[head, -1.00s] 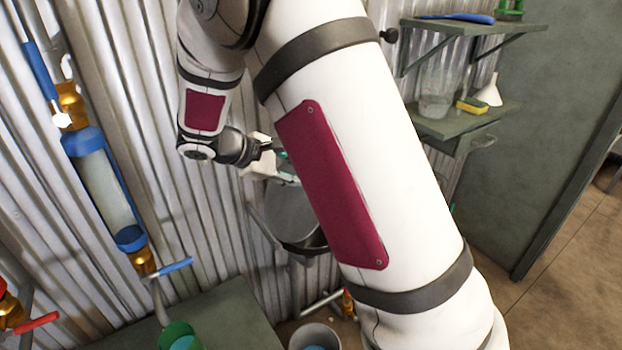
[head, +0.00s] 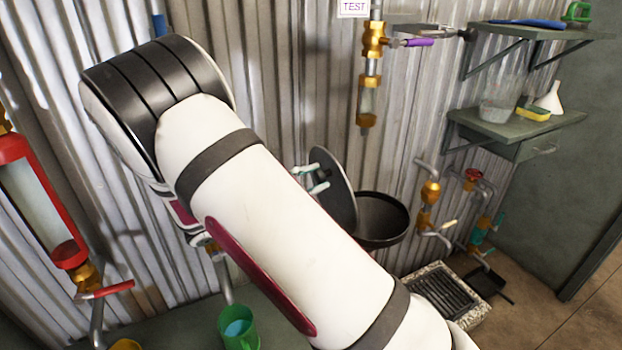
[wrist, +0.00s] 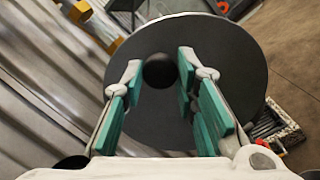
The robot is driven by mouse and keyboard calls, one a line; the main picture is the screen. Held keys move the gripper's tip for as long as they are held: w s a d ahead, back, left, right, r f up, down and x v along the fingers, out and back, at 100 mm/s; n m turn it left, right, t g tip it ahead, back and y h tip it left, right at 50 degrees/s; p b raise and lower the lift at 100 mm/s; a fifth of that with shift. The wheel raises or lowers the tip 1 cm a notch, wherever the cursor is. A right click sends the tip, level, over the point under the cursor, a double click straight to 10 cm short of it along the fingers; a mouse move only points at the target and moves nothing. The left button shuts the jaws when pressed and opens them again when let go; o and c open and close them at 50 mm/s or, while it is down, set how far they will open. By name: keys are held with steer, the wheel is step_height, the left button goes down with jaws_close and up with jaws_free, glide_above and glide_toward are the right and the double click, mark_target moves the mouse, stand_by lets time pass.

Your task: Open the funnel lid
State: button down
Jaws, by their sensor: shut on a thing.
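The funnel (head: 384,222) is a dark, wide-mouthed bowl on the corrugated wall, and its mouth is open to view in the head view. Its round grey lid (head: 338,195) stands steeply tilted at the funnel's left side. My gripper (head: 316,180) is at the lid's left face, its teal finger pads partly seen past my arm. In the wrist view the lid (wrist: 215,105) fills the middle, with a dark round knob (wrist: 160,71) between the fingertips of my gripper (wrist: 160,75). My gripper is shut on the knob. My arm hides the lower left of the lid.
A pipe with a brass valve and purple handle (head: 417,43) hangs above the funnel. Shelves (head: 520,128) with a jug, sponge and small white funnel are at the right. A floor grate (head: 440,290) lies below. A green cup (head: 238,328) stands front left.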

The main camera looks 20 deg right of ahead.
steer(key=shift+a+f+h, duration=0.25)
steer(key=shift+a+h, duration=0.05)
steer(key=shift+a, duration=0.2)
steer(key=c, duration=1.3)
jaws_free()
steer(key=a, duration=0.4)
steer(key=a+f, duration=0.1)
steer(key=a, duration=0.3)
steer(key=a+f, duration=0.1)
steer(key=a, duration=0.2)
steer(key=shift+s+a+f, duration=0.15)
steer(key=shift+s+a, duration=0.1)
steer(key=shift+a, duration=0.15)
